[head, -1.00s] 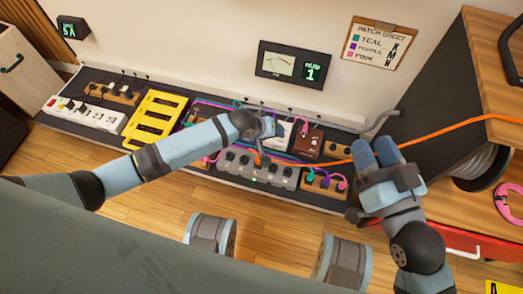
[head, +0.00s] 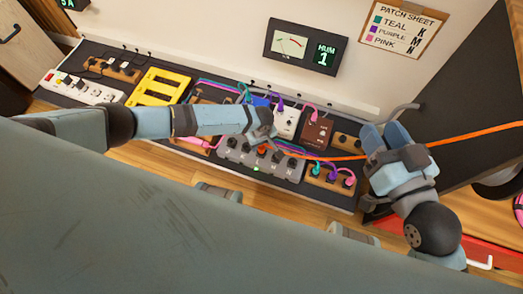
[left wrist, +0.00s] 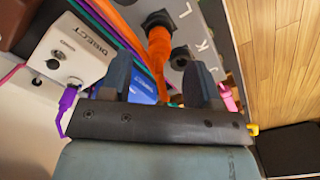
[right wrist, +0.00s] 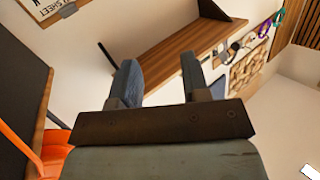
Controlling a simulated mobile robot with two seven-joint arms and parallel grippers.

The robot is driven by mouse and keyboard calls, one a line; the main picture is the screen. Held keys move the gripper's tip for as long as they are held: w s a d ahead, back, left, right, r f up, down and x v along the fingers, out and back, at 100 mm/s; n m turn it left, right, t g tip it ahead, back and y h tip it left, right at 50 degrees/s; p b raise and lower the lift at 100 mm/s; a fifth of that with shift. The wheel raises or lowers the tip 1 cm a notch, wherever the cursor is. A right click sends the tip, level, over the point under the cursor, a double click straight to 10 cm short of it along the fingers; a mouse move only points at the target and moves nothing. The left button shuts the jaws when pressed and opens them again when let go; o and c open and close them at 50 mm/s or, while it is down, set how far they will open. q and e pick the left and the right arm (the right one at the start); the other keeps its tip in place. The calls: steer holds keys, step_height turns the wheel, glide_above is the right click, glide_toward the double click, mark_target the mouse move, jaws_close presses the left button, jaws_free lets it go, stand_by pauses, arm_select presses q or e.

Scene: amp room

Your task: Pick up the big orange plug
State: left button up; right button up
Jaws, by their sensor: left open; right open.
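My right gripper (head: 382,132) is open and empty, beyond the right end of the board, by the orange cable (head: 460,135).
A white box (head: 285,124) and a brown box (head: 316,133) stand behind the grey box. A wooden block (head: 332,178) with teal, purple and pink plugs lies to its right. A yellow frame (head: 158,87) and white power strip (head: 85,88) are further left.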

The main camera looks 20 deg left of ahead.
mark_target(262, 148)
arm_select(q)
step_height(262, 148, down, 5)
steer(key=b, duration=0.3)
steer(key=shift+w+r+b, duration=0.1)
steer(key=shift+r+b, duration=0.1)
steer(key=shift+b, duration=0.1)
steer(key=shift+f, duration=0.25)
arm_select(e)
steer(key=n, duration=0.1)
steer(key=w+t, duration=0.1)
steer(key=w+d+n, duration=0.1)
steer(key=shift+d+r+n+y, duration=0.1)
steer(key=shift+r+n+y, duration=0.2)
steer(key=shift+y, duration=0.1)
arm_select(q)
steer(key=c, duration=1)
arm_select(e)
steer(key=shift+f, duration=0.1)
